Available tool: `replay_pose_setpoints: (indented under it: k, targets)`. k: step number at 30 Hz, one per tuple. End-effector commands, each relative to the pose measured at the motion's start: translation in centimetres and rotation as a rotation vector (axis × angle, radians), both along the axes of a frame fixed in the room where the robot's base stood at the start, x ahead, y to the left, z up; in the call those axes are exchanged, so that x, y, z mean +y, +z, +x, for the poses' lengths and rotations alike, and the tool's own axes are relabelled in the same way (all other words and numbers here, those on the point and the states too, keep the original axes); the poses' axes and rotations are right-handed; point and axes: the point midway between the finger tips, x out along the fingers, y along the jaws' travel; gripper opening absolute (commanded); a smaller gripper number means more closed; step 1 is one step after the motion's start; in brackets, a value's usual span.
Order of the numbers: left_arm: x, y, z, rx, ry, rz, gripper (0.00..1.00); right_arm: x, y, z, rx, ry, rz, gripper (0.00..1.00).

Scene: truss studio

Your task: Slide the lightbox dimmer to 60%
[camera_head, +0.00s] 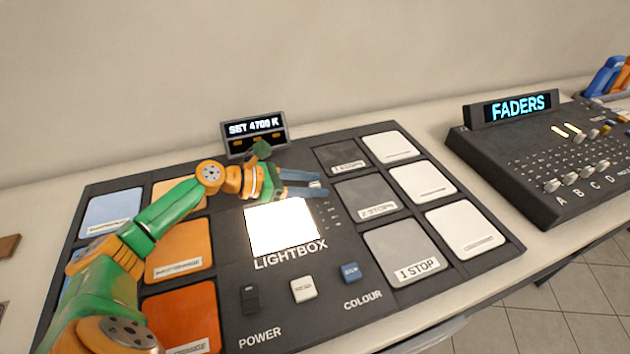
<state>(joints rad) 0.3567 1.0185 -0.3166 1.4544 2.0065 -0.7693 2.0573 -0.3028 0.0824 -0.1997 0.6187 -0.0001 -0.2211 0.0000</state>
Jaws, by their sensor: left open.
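The lightbox console (225,330) is a dark panel on the table, with a glowing white square lightbox (282,228) near its middle. A column of small white scale marks (333,213) runs just right of the lit square. My left gripper (318,187) reaches over the top edge of the lit square, with its blue-grey fingers pointing right. It is open, with its tips near the top of the scale marks. A small pale piece shows at the fingertips, perhaps the dimmer knob; I cannot tell whether they touch it. My right gripper is out of view.
A small display (254,128) reading "SET 4700 K" stands behind the console. Colored and grey filter tiles flank the lightbox; a power switch (250,299), a white button (303,288) and a blue colour control (350,272) sit in front. A faders desk (520,180) stands at right.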

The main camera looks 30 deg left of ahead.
Motion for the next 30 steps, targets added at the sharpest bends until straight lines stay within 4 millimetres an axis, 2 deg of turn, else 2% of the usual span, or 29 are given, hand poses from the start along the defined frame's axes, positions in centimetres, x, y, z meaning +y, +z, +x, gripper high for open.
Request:
replay_pose_setpoints:
  k: [10,11,16,30]
  targets:
    - [-0.59,-0.36,0.6,0.001,-0.001,0.002,0.5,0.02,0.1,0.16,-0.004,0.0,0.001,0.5]
    - [-0.59,-0.35,0.6,0.0,-0.002,0.002,0.47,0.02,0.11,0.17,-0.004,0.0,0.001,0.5]
    - [-0.58,-0.34,0.59,0.0,-0.001,0.001,0.01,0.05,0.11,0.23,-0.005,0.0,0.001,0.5]
    - [-0.56,-0.34,0.59,0.0,-0.001,0.001,0.0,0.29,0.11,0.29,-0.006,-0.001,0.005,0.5]
